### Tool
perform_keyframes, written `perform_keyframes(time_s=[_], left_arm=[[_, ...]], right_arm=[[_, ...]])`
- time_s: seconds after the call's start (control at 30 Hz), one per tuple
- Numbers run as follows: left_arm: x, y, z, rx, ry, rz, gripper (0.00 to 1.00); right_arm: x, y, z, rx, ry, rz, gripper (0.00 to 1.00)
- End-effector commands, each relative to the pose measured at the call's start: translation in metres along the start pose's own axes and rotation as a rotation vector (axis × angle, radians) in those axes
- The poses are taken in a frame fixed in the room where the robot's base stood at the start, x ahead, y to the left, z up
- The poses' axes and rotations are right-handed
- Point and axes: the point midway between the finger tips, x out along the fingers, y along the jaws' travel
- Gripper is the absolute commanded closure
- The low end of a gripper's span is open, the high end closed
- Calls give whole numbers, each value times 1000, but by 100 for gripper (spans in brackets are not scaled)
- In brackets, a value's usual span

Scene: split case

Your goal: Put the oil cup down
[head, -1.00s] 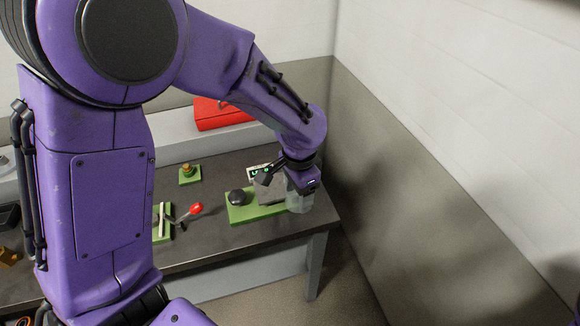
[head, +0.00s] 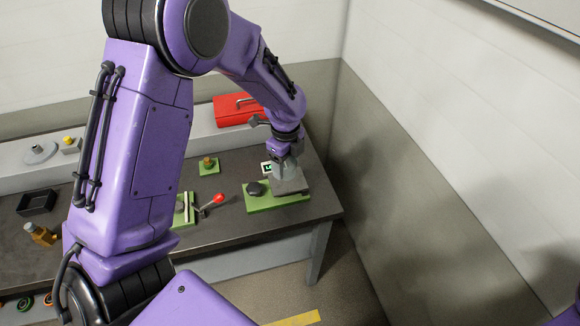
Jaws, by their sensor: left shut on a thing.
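My left gripper (head: 285,157) comes down from the purple arm over the right end of the table. It is shut on a small pale, greyish cup (head: 288,166), which I take to be the oil cup; it is small and partly hidden by the fingers. The cup is right over the grey block (head: 292,185) on the green board (head: 265,207). I cannot tell whether it touches the block. My right gripper is not in view.
A dark knob (head: 255,188) and a small lit display (head: 266,168) are beside the block. A red-tipped lever (head: 218,199) stands to the left. A red toolbox (head: 236,108) is behind. The dark table (head: 245,230) is bare in front.

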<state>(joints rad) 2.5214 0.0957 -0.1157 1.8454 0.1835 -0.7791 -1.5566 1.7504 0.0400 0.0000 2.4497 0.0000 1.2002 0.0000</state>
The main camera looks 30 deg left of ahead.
Motion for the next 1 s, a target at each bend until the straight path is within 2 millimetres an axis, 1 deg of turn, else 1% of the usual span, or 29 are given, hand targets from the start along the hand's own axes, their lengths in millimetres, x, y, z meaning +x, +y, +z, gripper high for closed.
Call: perform_keyframes(time_s=[0.03,0.13,0.27,0.33,0.43,0.5,0.7,0.83,0.87,0.9,0.93,1.0], left_arm=[[7,-9,3,-1,-1,3,66],[23,-22,7,-1,0,1,66],[36,-30,10,0,-1,1,66],[49,-30,10,-1,1,4,66],[63,-31,10,-1,0,1,66],[67,-31,10,0,0,-1,66],[68,-31,10,-1,0,-1,66],[72,-31,10,-2,1,-1,66],[72,-31,10,-2,1,-1,33],[71,-31,10,-2,0,-1,20],[71,-31,10,-2,0,-1,11],[71,-31,10,-2,0,-1,11]], right_arm=[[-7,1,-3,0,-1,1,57],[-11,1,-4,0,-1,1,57],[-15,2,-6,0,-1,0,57],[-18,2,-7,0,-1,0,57],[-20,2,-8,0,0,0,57],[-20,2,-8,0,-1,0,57],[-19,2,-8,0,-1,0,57],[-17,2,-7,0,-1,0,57],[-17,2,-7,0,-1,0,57],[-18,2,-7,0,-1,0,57],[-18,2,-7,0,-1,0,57],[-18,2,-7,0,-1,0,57]])
